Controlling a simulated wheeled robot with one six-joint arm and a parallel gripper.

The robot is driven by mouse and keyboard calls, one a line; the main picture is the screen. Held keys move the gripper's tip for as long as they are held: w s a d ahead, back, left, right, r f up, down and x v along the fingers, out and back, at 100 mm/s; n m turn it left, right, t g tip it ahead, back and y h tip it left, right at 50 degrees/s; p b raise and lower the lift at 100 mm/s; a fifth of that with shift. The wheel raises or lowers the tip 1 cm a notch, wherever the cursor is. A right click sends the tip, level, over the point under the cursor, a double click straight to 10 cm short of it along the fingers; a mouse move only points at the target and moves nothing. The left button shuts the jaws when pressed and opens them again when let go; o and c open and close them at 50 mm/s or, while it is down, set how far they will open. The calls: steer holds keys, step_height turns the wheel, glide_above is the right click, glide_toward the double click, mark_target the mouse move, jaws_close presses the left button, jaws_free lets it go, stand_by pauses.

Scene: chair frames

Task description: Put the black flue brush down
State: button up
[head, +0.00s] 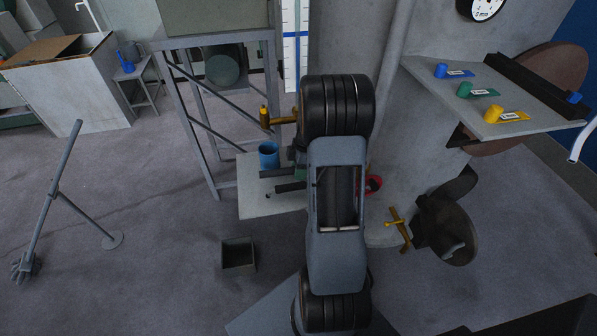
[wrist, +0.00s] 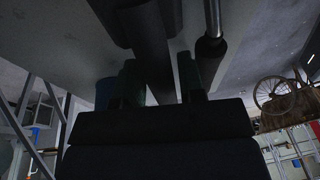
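My gripper (wrist: 160,85) shows in the wrist view with its two dark fingers on either side of a black cylindrical piece, which I take to be the black flue brush (wrist: 153,45). The fingers look closed on it, though the contact is dark. A wider dark part of it reaches the top of the picture. In the head view my arm hides most of the gripper; dark cylinder ends stick out to its left, above a pale low shelf (head: 255,205). I cannot tell whether the brush touches that shelf.
A second dark cylinder with a metal rod (wrist: 212,48) is right of the fingers. A blue cup (head: 269,155) stands on the pale shelf, and a red ring-like item (head: 374,184) lies right of my arm. An open dark bin (head: 238,257) is on the floor.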

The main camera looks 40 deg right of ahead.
steer(key=v, duration=1)
steer(key=s+a+r+m+t, duration=0.1)
steer(key=s+a+m, duration=0.2)
steer(key=a, duration=0.4)
steer(key=s+a+r+m+t+h, duration=0.1)
steer(key=s+a+r+m, duration=0.1)
steer(key=s+a+m, duration=0.2)
steer(key=s+a+r+m+t+h, duration=0.1)
steer(key=s+a+m, duration=0.3)
steer(key=a, duration=0.7)
steer(key=shift+r+m, duration=0.6)
steer(key=shift+r, duration=0.05)
steer(key=shift+o, duration=0.6)
steer(key=shift+s+a+f+m+h, duration=0.1)
steer(key=shift+s+a+m+h, duration=0.2)
steer(key=shift+s+a, duration=0.1)
steer(key=shift+a, duration=0.1)
